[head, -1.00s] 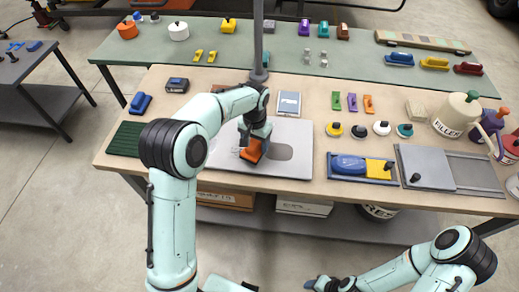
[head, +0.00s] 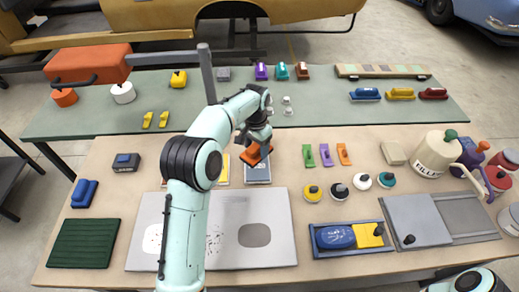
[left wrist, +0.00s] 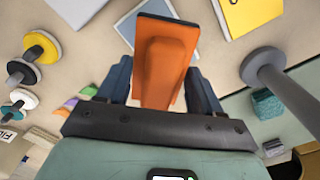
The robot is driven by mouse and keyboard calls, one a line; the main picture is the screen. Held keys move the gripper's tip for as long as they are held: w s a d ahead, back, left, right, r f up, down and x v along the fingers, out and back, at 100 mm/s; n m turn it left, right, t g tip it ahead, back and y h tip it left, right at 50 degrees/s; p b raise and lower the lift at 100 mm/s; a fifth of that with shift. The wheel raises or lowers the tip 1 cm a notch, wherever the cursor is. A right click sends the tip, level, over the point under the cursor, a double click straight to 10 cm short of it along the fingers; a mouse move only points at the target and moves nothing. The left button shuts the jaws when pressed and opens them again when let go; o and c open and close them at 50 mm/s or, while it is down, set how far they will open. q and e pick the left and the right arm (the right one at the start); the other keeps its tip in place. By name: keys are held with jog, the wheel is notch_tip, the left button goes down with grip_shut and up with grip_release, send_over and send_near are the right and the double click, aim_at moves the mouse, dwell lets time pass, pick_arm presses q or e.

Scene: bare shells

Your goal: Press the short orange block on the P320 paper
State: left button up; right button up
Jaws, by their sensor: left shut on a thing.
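The short orange block (head: 253,153) is held by my left gripper (head: 257,141), over the far edge of a blue-grey paper (head: 257,175). In the left wrist view the orange block (left wrist: 165,65) sits between the two dark fingers of my left gripper (left wrist: 162,88), covering part of the blue-grey paper (left wrist: 130,24). I cannot tell whether block and paper touch. A yellow paper (head: 222,174) lies just left of it, partly behind my arm; it also shows in the left wrist view (left wrist: 252,14). No grit label is readable. My right gripper is out of view.
A grey panel (head: 275,205) with a dark oval patch lies in front. A grey upright post (head: 206,72) stands close to my left arm. Small purple, green and orange blocks (head: 326,155) lie to the right, with round knobbed pads (head: 338,191) nearer. A blue tray (head: 322,249) stands front right.

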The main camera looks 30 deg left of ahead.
aim_at(257, 156)
pick_arm(q)
jog(key=shift+w, duration=0.15)
jog(key=shift+f, duration=0.1)
jog(key=shift+s+d+f+b, duration=0.1)
jog(key=shift+s+f+b, duration=0.1)
jog(key=shift+f+b, duration=1.1)
jog(key=shift+f, duration=1.45)
jog(key=shift+w, duration=0.15)
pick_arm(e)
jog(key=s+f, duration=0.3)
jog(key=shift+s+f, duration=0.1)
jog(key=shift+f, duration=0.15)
pick_arm(q)
jog(key=shift+f, duration=0.55)
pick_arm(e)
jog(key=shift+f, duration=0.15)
pick_arm(q)
jog(key=shift+f, duration=0.1)
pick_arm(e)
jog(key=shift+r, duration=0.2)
